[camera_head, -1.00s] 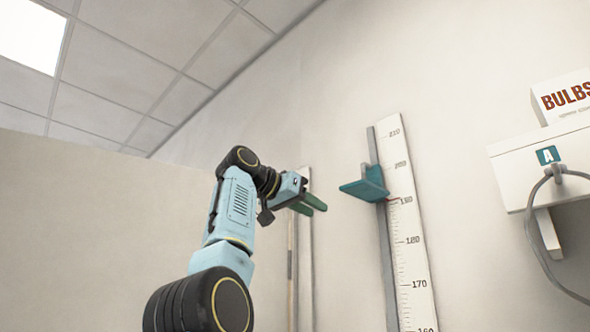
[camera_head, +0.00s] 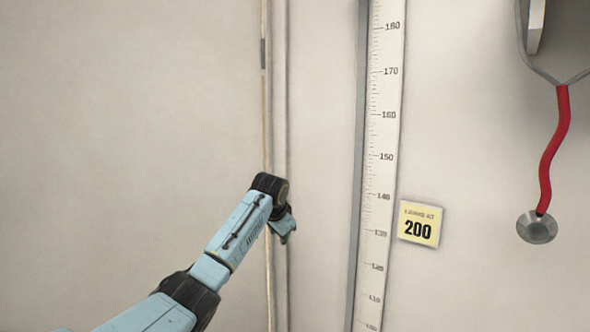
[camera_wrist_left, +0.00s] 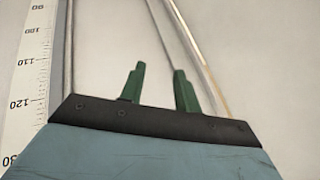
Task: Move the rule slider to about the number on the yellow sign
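The yellow sign (camera_head: 419,223) on the wall reads 200 and sits right of the rule. The white rule (camera_head: 382,150) runs down the wall beside a grey rail; in the head view it shows marks from about 180 down to 110. The rule slider is out of view now. My left gripper (camera_head: 288,232) is left of the rule, apart from it, at about the height of the 130s. In the left wrist view its two green fingers (camera_wrist_left: 159,90) stand apart with nothing between them, and the rule (camera_wrist_left: 27,80) shows at the left. My right gripper is not in view.
A stethoscope with a red tube (camera_head: 554,150) hangs at the right. A thin vertical pole or trim (camera_head: 267,100) runs along the wall left of the rule. The wall between them is bare.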

